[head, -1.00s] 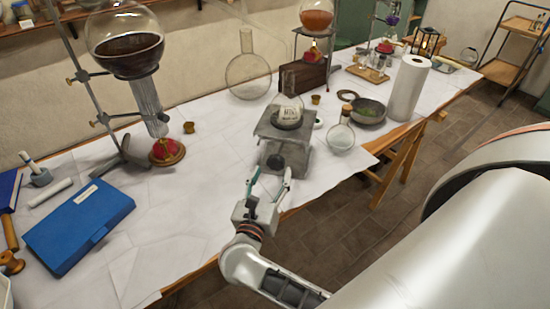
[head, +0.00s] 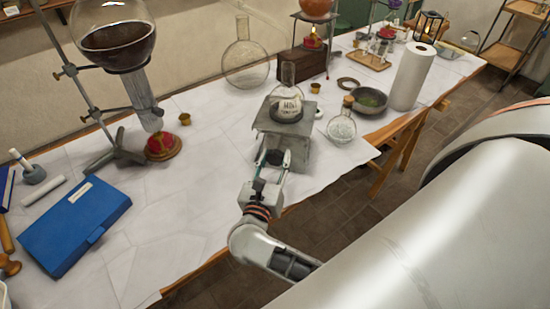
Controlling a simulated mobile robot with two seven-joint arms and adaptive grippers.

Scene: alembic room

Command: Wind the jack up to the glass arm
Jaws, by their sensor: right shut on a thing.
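The jack is a grey metal stand (head: 258,121) with a flat top plate, near the table's front edge. A small labelled round-bottomed flask (head: 288,105) stands on its plate with its neck upright. My right gripper (head: 273,158) is at the jack's front side, shut on a small part there, likely its winding knob, which the fingers hide. A clear glass arm is not plain to me; a large flask of dark liquid (head: 118,42) hangs at the left with a clear glass tube (head: 143,95) below it. My left gripper is not in view.
A paper roll (head: 410,76) is beyond. A blue case (head: 75,225) lies at left. An empty clear flask (head: 246,65) stands behind. White cloth is bare left of the jack.

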